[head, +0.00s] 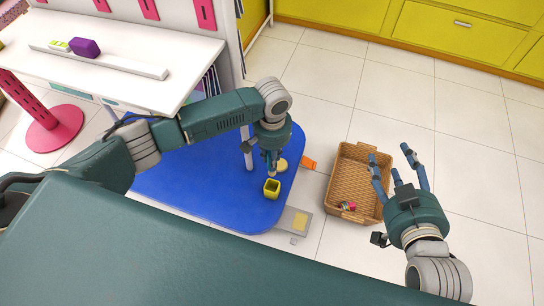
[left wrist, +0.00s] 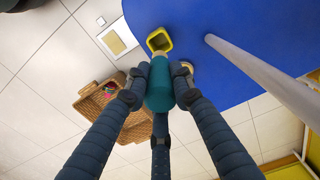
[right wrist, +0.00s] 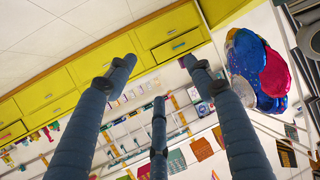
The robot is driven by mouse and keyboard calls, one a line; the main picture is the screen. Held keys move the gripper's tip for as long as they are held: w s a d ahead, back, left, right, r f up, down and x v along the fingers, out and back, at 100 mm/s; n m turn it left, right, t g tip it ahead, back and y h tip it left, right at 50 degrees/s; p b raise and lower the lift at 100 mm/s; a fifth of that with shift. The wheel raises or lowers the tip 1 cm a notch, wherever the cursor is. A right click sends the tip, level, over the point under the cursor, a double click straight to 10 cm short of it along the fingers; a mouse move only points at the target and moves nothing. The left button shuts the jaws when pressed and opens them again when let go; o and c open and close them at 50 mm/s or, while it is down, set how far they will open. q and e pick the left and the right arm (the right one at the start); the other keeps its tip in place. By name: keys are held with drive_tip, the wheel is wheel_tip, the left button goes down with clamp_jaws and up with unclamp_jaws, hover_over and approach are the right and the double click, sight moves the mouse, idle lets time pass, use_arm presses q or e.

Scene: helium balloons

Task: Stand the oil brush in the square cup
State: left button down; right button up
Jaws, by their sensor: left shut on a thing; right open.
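A small yellow square cup (head: 272,188) stands on a blue surface in the head view, near its front right edge; it also shows in the left wrist view (left wrist: 159,40), with its opening visible. My left gripper (head: 271,158) is shut on the oil brush, just above and behind the cup in the head view. In the left wrist view the brush shows as a teal rounded body (left wrist: 160,85) between the fingers, with its end close to the cup's rim. I cannot tell whether it enters the cup. My right gripper (head: 396,168) is open and empty, beside the wicker basket.
A wicker basket (head: 345,165) with a small colourful thing in it stands right of the blue surface (head: 190,185). A pale pole rises from that surface near my left gripper. A grey tray with a yellow patch (head: 300,221) lies in front. Tiled floor at right is clear.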

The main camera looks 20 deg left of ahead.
use_arm(q)
drive_tip(key=shift+p, duration=0.4)
drive_tip(key=shift+f, duration=0.15)
use_arm(e)
drive_tip(key=s+d+f+g, duration=0.1)
drive_tip(key=s+f+g, duration=0.15)
drive_tip(key=f, duration=0.25)
use_arm(q)
wheel_tip(320, 180, down, 4)
drive_tip(key=shift+r+b, duration=0.1)
drive_tip(key=shift+b, duration=0.35)
wheel_tip(320, 180, down, 2)
drive_tip(key=shift+f, duration=0.45)
use_arm(e)
drive_tip(key=w+a+r+t, duration=0.1)
drive_tip(key=w+r+t, duration=0.2)
drive_tip(key=r, duration=0.3)
drive_tip(key=shift+a+r, duration=0.15)
drive_tip(key=shift+r, duration=0.05)
drive_tip(key=shift+f, duration=0.1)
drive_tip(key=shift+g, duration=0.95)
drive_tip(key=shift+s+d+f, duration=0.2)
drive_tip(key=shift+s+f, duration=0.2)
drive_tip(key=shift+f, duration=0.3)
drive_tip(key=shift+s+d+f, duration=0.25)
drive_tip(key=shift+s+f, duration=0.1)
drive_tip(key=shift+f, duration=0.3)
drive_tip(key=shift+s+d+f, duration=0.2)
drive_tip(key=shift+s+f, duration=0.2)
drive_tip(key=shift+f, duration=0.3)
